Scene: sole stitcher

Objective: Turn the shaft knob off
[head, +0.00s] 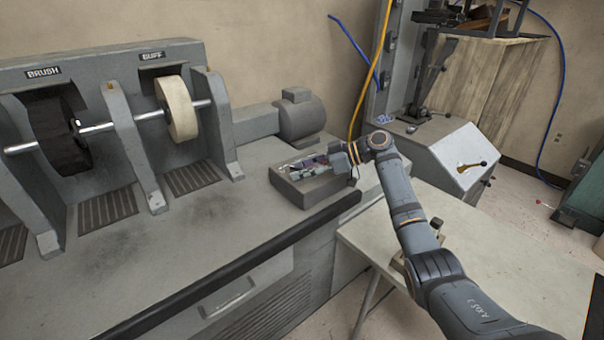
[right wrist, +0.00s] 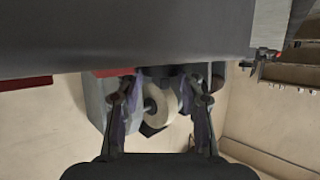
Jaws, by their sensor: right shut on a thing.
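The grey control box (head: 308,193) stands at the right end of the machine bench. My right gripper (head: 312,168) reaches over its top panel from the right. In the right wrist view, the two fingers (right wrist: 164,82) point at the box's edge, with a small dark part between their tips. They are closed on this part, which appears to be the shaft knob; the fingers hide most of it. I cannot read its setting or any label. My left gripper is out of view.
The brush wheel (head: 62,132) and the buff wheel (head: 177,108) sit on a shaft left of the box. A grey motor (head: 300,118) is behind it. A pale table (head: 440,240) stands at the right, below my arm. A yellow cable (head: 378,55) hangs behind the gripper.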

